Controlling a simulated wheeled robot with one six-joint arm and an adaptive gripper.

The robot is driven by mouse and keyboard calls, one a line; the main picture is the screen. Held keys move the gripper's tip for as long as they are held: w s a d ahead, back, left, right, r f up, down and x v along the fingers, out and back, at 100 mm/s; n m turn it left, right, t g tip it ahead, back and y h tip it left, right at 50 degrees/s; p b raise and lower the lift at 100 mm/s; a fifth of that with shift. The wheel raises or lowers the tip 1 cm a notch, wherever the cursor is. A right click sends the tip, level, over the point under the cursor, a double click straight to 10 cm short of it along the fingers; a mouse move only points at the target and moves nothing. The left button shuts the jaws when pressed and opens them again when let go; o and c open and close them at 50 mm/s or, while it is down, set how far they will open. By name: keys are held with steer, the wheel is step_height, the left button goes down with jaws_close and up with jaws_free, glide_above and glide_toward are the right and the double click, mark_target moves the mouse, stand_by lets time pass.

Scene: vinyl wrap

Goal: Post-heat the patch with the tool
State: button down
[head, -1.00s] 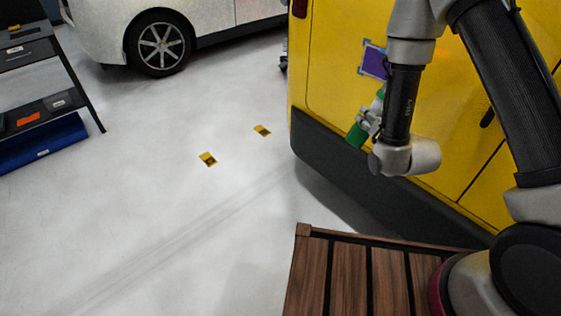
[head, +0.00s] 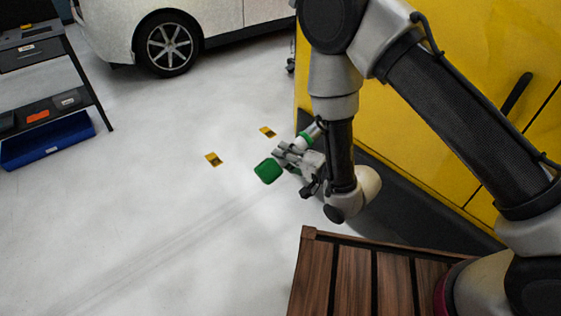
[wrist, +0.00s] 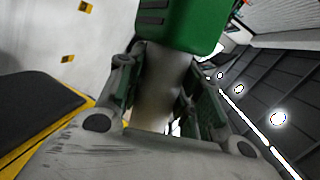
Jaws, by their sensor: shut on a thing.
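My gripper (head: 290,155) is shut on a green and white heat tool (head: 268,171), out in front of the yellow van's side and above the floor. In the wrist view the tool's green body (wrist: 185,22) rises above the gripper, and its pale narrower part (wrist: 160,85) sits between the two fingers. The purple patch on the van is not visible now; my arm covers that part of the yellow panel in the head view.
The yellow van (head: 440,100) with its dark lower trim stands on the right. A slatted wooden deck (head: 340,275) is at the front. A white car (head: 220,20) and a shelf cart (head: 45,70) with a blue bin (head: 55,140) are farther back. The floor at left is clear apart from two yellow markers (head: 214,159).

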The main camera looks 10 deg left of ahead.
mark_target(276, 160)
steer(key=w+d+r, duration=0.2)
steer(key=w+d, duration=0.3)
steer(key=w, duration=0.2)
steer(key=w+d+r, duration=0.3)
steer(key=w+d, duration=0.3)
steer(key=w, duration=0.1)
steer(key=shift+w+d+r, duration=0.2)
steer(key=shift+r, duration=0.15)
stand_by(3.8)
steer(key=s+a, duration=0.4)
steer(key=s, duration=0.1)
steer(key=s+a, duration=0.5)
steer(key=s, duration=0.1)
steer(key=s+a, duration=0.4)
steer(key=s, duration=0.2)
steer(key=shift+s+a, duration=0.15)
steer(key=shift+a, duration=0.2)
